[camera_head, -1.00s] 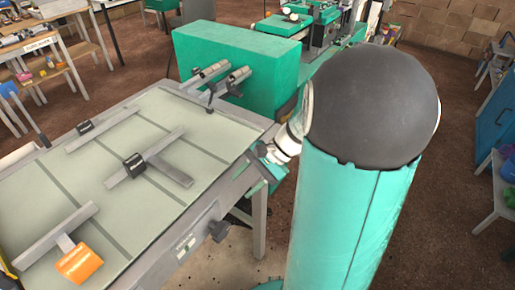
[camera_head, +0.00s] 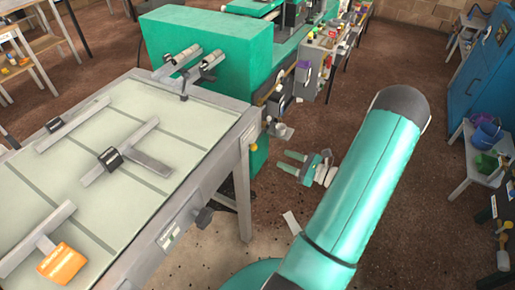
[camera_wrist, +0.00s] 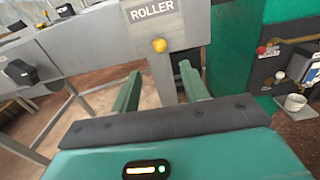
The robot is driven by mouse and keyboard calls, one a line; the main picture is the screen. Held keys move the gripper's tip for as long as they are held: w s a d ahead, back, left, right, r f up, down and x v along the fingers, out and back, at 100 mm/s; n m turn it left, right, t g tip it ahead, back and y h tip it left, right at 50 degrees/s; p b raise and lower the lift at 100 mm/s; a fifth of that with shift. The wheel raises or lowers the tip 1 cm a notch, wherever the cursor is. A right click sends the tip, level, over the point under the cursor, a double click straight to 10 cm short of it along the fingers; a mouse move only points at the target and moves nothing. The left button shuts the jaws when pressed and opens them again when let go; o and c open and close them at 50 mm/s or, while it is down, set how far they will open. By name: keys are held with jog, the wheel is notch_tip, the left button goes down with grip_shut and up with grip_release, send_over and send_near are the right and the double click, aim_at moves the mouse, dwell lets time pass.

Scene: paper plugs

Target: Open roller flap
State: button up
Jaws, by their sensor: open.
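A grey panel labelled ROLLER (camera_wrist: 152,12) is at the top of the wrist view, with a yellow knob (camera_wrist: 159,45) low on it. The yellow knob also shows in the head view (camera_head: 253,147) at the table's right end. I cannot tell the flap's outline from the panel. My gripper (camera_wrist: 160,76) has two green fingers, spread apart with nothing between them. The knob lies beyond and above the gap between the fingertips, apart from them. In the head view my gripper (camera_head: 285,160) is right of the table end, pointing left toward the machine.
The machine's long pale table (camera_head: 140,110) fills the left, with grey bars on top and black knobs along its side. A green housing (camera_head: 205,50) stands behind it. A small bucket (camera_wrist: 295,103) is at the right of the wrist view.

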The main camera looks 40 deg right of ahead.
aim_at(257, 148)
jog(key=x, duration=1.2)
jog(key=shift+a, duration=0.1)
grip_shut()
